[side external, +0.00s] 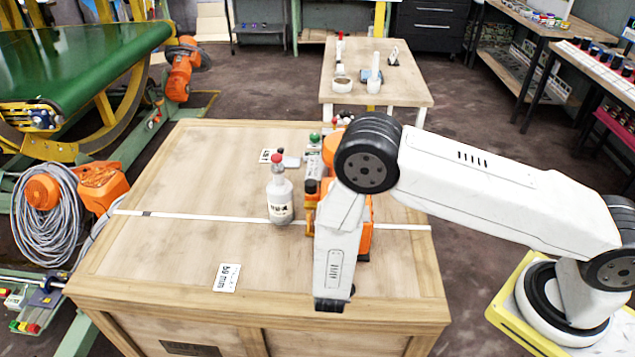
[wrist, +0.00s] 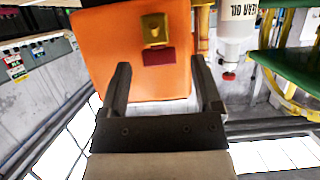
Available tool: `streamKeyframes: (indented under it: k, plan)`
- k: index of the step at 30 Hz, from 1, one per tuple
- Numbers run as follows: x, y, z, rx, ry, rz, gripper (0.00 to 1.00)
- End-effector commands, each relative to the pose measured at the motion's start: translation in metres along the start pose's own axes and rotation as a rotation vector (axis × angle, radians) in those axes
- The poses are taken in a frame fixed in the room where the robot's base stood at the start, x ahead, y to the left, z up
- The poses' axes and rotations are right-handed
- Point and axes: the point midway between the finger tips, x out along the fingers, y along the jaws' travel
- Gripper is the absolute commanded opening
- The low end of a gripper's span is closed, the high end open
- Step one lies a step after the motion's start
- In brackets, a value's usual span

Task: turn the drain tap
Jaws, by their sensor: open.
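An orange housing (wrist: 125,45) fills the middle of the wrist view, with a square brass fitting (wrist: 154,30) and a dark red piece (wrist: 158,56) on its face. I take these for the drain tap, but cannot be sure. My gripper (wrist: 162,78) is open and empty. Its two dark fingers reach toward the housing, with the red piece between them in the picture. I cannot tell if they touch it. In the side view the housing (side external: 364,243) stands on the wooden crate, mostly behind my arm. The fingers and tap are hidden there.
A white gear oil bottle (side external: 280,203) with a red cap stands left of the housing. It also shows upside down in the wrist view (wrist: 238,30). Two printed cards (side external: 227,278) lie on the crate top (side external: 170,250). The crate's left half is mostly clear.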

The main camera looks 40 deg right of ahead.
Motion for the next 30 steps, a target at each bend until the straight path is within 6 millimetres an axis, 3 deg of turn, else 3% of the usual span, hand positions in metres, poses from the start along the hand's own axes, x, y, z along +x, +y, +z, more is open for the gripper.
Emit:
streamKeyframes:
  k: [11,18,19,30]
  plan:
    - [0.0044,0.0003,0.0001,0.0,0.0,0.001,0.82]
    - [0.0042,0.0003,0.0001,0.0,0.0,0.001,0.06]
    - [0.0042,0.0003,0.0001,0.0,0.0,0.0,0.0]
    - [0.0048,0.0021,-0.0005,-0.024,0.002,-0.05,0.0]
